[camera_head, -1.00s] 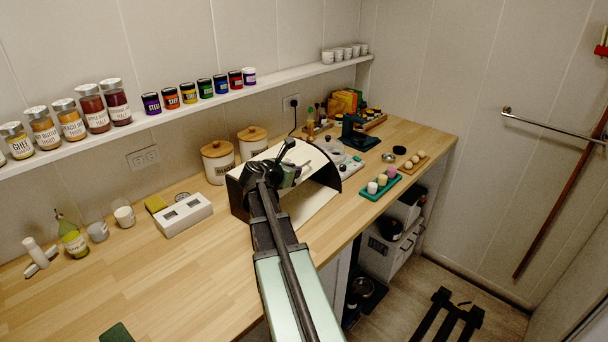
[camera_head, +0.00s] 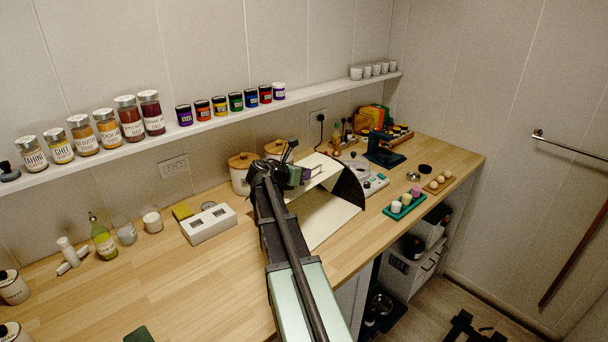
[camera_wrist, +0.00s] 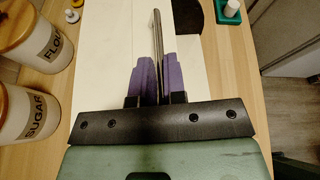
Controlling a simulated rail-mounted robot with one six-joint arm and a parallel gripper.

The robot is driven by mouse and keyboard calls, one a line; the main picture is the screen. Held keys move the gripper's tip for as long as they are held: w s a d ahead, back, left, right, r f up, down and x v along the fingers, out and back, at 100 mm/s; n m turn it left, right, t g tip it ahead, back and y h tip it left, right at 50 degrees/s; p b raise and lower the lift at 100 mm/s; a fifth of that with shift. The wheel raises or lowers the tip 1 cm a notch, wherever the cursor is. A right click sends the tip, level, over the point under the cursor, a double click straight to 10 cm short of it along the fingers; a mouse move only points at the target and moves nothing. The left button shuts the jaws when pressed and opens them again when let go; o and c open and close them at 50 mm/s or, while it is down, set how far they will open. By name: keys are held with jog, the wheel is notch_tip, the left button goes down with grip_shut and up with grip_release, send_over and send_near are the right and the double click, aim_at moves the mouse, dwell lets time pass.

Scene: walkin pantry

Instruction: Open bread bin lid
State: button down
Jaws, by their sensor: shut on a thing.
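The bread bin has a black curved side panel (camera_head: 348,188) and a cream floor (camera_head: 325,222) that shows through its open front. Its cream lid (camera_head: 322,164) is raised toward the back; my arm hides the bin's left part. My gripper (camera_head: 298,172) is at the lid's raised edge. In the wrist view, the purple fingers of my gripper (camera_wrist: 157,80) are shut on a thin metal bar, the lid handle (camera_wrist: 157,35). Cream bin panels (camera_wrist: 115,60) lie below the fingers.
Canisters with wooden lids (camera_head: 240,172) stand close behind the bin; flour (camera_wrist: 38,40) and sugar (camera_wrist: 28,110) canisters show in the wrist view. A white box (camera_head: 208,224) is to the left. A green tray with small items (camera_head: 404,208) is to the right. The front left counter (camera_head: 180,285) is mostly clear.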

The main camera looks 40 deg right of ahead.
jog(key=shift+f, duration=0.1)
jog(key=c, duration=1.2)
grip_release()
jog(key=shift+w, duration=0.1)
jog(key=shift+c, duration=0.2)
jog(key=p+v, duration=0.4)
jog(key=v, duration=0.7)
